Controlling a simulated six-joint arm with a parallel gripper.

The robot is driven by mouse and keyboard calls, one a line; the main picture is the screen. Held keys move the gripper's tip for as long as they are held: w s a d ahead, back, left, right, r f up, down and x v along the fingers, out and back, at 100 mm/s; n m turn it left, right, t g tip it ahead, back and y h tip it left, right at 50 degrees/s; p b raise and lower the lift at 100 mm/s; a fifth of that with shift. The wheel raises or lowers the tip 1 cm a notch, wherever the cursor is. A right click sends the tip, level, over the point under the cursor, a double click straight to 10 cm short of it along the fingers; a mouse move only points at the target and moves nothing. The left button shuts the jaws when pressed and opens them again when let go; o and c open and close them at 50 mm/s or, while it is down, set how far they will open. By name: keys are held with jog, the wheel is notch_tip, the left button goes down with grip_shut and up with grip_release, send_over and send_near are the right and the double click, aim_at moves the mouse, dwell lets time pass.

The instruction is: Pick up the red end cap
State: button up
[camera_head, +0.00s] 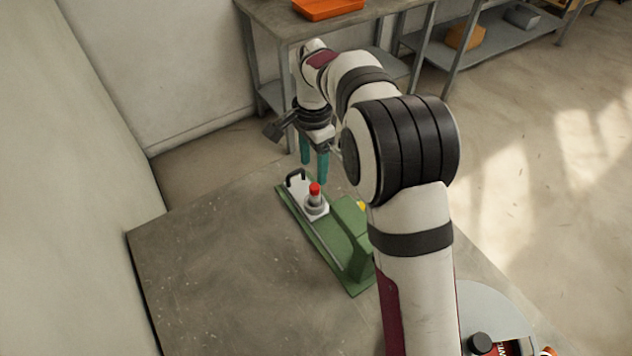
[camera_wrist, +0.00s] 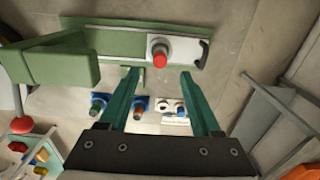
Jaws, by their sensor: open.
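The red end cap (camera_head: 315,188) sits on top of a grey cylindrical post on a white plate of the green jig (camera_head: 318,238). In the wrist view the red end cap (camera_wrist: 159,60) is upper centre, beyond and between the fingertips. My gripper (camera_head: 314,166) has two teal fingers and is open and empty, above the far end of the jig. In the wrist view my gripper (camera_wrist: 160,73) has its fingers spread apart, with no finger touching the cap. The jig's right side is partly hidden by my arm in the head view.
A black handle (camera_head: 295,176) stands on the white plate beside the post. A tall green block (camera_head: 350,235) rises from the jig. Blue fittings (camera_wrist: 138,105) lie near the fingers in the wrist view. The table (camera_head: 210,270) left of the jig is bare.

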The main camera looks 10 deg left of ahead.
aim_at(315, 186)
notch_tip(315, 186, down, 6)
jog(key=shift+w+d+f, duration=0.1)
jog(key=shift+f, duration=0.15)
grip_shut()
